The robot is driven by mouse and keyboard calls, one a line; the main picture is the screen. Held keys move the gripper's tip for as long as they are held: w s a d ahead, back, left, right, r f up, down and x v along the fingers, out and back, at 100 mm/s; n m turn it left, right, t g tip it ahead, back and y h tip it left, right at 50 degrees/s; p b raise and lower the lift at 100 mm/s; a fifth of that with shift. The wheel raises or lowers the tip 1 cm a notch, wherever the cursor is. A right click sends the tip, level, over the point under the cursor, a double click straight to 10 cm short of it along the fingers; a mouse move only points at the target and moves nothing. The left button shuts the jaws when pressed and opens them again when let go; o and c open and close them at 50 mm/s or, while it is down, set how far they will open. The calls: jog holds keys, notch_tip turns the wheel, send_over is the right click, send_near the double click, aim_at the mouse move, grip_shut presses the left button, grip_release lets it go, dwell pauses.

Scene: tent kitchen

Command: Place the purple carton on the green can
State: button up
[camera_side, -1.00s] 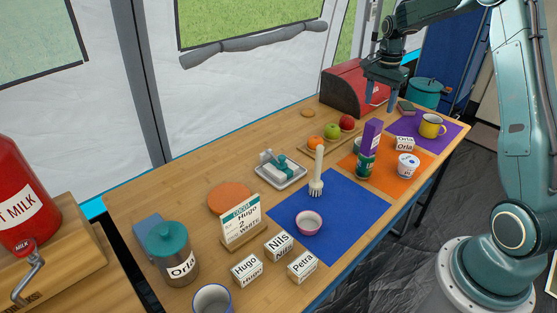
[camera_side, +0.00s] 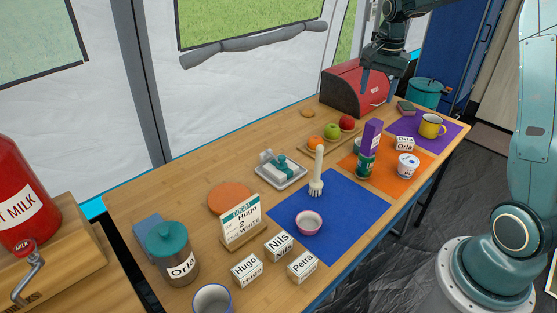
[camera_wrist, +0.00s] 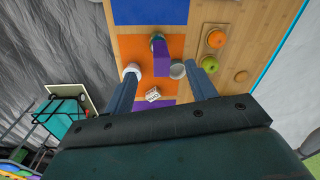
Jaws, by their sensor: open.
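On the orange mat (camera_side: 389,180), a white cup (camera_side: 408,165) stands right of the can. A small round container (camera_wrist: 177,71) is close to the carton. Fruit (camera_side: 332,131), a red bread box (camera_side: 350,90) and a yellow mug (camera_side: 432,125) stand nearby. The blue mat's right side is clear.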

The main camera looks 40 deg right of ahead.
jog(key=s+a+r+n+t, duration=0.2)
jog(key=s+a+r+n, duration=0.6)
jog(key=a, duration=0.5)
jog(key=s+a+n+t, duration=0.2)
jog(key=s+a+n, duration=0.5)
jog(key=s, duration=0.7)
jog(key=shift+s+a+f+t, duration=0.35)
jog(key=shift+s+a+t, duration=0.05)
jog(key=shift+a, duration=0.25)
